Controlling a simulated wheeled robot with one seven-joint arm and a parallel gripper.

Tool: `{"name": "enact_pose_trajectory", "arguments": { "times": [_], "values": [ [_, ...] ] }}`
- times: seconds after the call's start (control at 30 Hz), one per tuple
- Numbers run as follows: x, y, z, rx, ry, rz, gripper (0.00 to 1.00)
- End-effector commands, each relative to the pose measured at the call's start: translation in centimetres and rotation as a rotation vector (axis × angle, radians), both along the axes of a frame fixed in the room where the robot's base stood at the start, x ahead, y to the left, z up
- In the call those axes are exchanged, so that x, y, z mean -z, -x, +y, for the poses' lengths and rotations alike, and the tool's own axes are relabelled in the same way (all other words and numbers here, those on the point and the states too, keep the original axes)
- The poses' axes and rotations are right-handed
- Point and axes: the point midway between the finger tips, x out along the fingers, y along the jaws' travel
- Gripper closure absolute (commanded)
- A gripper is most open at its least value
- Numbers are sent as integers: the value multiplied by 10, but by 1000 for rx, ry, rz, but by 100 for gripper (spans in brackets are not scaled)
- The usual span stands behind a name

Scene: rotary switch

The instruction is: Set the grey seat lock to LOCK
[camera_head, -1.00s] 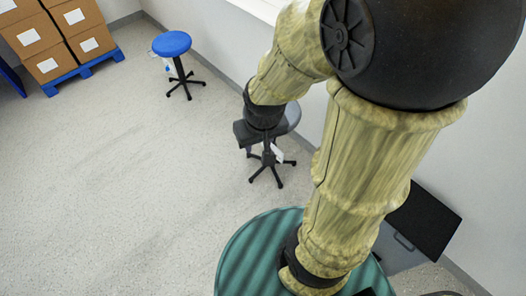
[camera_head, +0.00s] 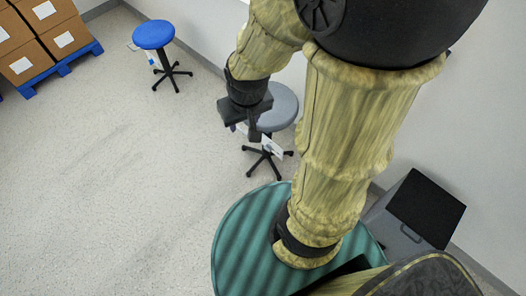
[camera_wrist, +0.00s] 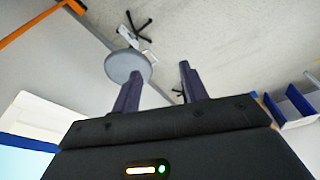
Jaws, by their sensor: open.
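The grey seat is a round-topped stool (camera_head: 277,105) on a black wheeled base, just beyond and right of my gripper in the head view. White tags hang under it; its lock and any lettering are too small to make out. In the wrist view the grey stool (camera_wrist: 130,66) appears tilted, past the left finger. My gripper (camera_wrist: 158,85) is open and empty, its two dark fingers apart. In the head view my gripper (camera_head: 250,128) is in front of the grey stool, and I cannot tell whether they touch.
A blue stool (camera_head: 153,35) stands farther back on the left. Boxes (camera_head: 40,40) sit on a blue pallet (camera_head: 62,68) at the far left. A grey case with a black top (camera_head: 425,208) stands by the right wall. The floor at left is clear.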

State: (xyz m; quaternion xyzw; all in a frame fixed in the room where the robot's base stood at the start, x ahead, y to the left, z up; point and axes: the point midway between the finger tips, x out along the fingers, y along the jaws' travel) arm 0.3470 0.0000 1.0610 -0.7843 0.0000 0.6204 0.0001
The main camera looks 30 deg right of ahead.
Motion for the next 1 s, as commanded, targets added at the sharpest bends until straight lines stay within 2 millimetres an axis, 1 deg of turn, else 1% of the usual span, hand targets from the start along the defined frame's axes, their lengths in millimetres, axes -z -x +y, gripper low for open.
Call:
{"name": "enact_pose_trajectory", "arguments": {
  "times": [0.03,0.07,0.17,0.27,0.37,0.5,0.57,0.7,0.77,0.9,0.97,1.0],
  "values": [
    [2,-1,1,2,-1,-2,46],
    [4,-2,1,3,-4,-4,42],
    [18,-12,6,20,-21,-21,42],
    [44,-30,15,60,-51,-55,42],
    [78,-56,27,120,-87,-109,42],
    [129,-95,40,228,-123,-193,42],
    [151,-110,44,277,-129,-230,42],
    [202,-143,50,391,-122,-317,42],
    [225,-155,50,441,-111,-354,42],
    [279,-177,49,552,-65,-441,42],
    [302,-185,47,599,-37,-480,42],
    [318,-189,46,628,-15,-506,42]
  ]
}}
